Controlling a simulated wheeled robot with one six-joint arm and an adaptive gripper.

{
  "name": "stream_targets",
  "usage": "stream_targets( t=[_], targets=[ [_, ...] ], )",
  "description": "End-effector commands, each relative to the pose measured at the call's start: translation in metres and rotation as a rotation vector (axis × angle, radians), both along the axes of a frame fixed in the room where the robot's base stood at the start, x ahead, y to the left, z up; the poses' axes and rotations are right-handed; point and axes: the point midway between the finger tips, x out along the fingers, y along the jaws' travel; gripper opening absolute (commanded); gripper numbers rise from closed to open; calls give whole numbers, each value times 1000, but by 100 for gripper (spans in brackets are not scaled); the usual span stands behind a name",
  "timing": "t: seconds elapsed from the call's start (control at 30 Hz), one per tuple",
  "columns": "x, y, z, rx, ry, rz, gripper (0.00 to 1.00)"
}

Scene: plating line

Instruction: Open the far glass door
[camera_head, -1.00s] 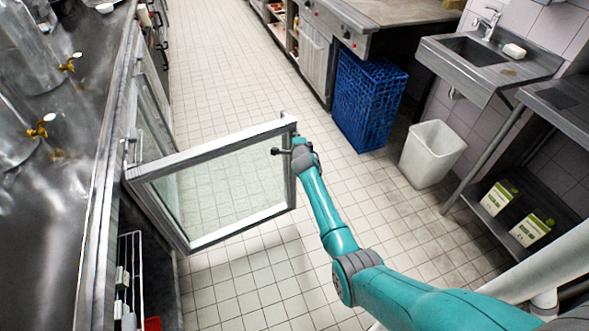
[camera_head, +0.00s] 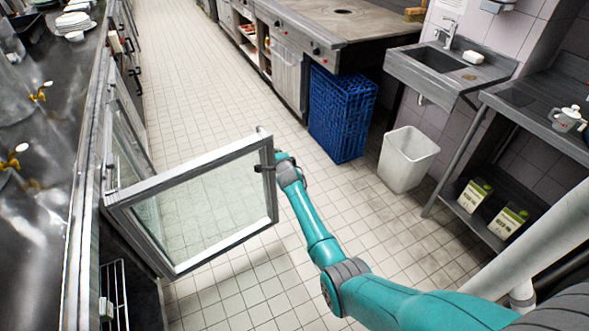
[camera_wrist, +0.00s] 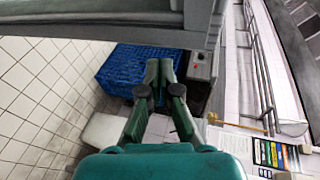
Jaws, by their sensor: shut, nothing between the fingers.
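A glass door (camera_head: 205,208) with a pale metal frame stands swung out from the counter on the left, over the floor. A second glass pane (camera_head: 128,140) shows behind it along the counter front; I cannot tell its exact position. My gripper (camera_head: 277,163) is at the free edge of the swung-out door, beside a small dark handle (camera_head: 262,168). Whether it touches the door is unclear. In the wrist view my gripper (camera_wrist: 159,72) has its fingers together with nothing between them. A grey frame bar (camera_wrist: 95,18) crosses the top of that view.
A blue crate (camera_head: 342,115) and a white bin (camera_head: 408,160) stand on the floor to the right, near the sink (camera_head: 440,60). A steel shelf unit (camera_head: 450,185) is at the right. The tiled floor beyond the door (camera_head: 190,60) is clear.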

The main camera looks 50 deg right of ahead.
Motion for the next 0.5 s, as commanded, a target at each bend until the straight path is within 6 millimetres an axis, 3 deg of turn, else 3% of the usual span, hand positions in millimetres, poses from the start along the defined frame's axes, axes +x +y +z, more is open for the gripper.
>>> stream_targets(
  t=[0.5],
  targets=[
    [-62,11,18,0,0,-2,0]
  ],
)
